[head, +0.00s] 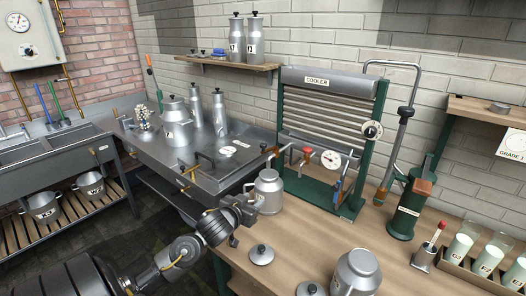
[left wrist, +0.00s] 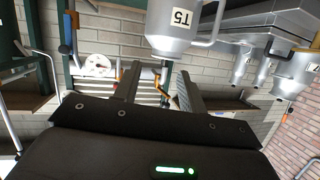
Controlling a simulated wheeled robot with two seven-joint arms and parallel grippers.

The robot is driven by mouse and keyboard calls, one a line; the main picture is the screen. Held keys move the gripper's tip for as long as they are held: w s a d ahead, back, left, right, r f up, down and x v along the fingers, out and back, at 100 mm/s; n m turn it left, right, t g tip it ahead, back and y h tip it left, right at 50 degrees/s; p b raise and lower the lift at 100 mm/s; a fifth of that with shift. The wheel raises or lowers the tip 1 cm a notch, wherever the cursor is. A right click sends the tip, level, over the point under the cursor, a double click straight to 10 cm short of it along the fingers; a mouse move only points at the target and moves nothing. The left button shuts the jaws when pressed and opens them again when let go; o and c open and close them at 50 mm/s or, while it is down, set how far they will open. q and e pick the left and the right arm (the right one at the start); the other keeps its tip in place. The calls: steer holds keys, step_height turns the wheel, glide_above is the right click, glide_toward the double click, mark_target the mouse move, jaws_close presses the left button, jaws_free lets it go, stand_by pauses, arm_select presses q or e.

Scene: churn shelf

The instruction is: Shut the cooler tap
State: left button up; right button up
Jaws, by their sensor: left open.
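The cooler (head: 332,125) is a ribbed grey panel in a green frame on the wooden bench, with a "COOLER" label. Small fittings stand along its front: a red-handled one (head: 307,151), an orange-handled one (head: 275,152), and a lever by the round gauge (head: 330,159). I cannot tell which is the tap, nor whether it is open. My left gripper (head: 247,208) is beside a grey can (head: 269,196) at the bench edge. In the left wrist view its two fingers (left wrist: 157,88) are apart and empty, with a can labelled T5 (left wrist: 172,40) close by. My right gripper is not in view.
A large can (head: 356,275) and a lid (head: 262,254) are on the near bench. A green pump (head: 407,208) and a crate of milk glasses (head: 487,258) are at right.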

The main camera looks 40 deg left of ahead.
mark_target(262, 146)
arm_select(q)
steer(key=w+a+r+t, duration=0.2)
steer(key=a+r, duration=0.1)
steer(key=r, duration=0.3)
steer(key=w+a+r+t, duration=0.1)
steer(key=w+a+r, duration=0.15)
steer(key=r, duration=0.35)
steer(key=shift+n+y, duration=0.3)
steer(key=p+x, duration=0.2)
steer(key=x, duration=0.9)
steer(key=shift+d+f, duration=0.1)
steer(key=shift+d, duration=0.1)
steer(key=shift+c, duration=0.4)
jaws_close()
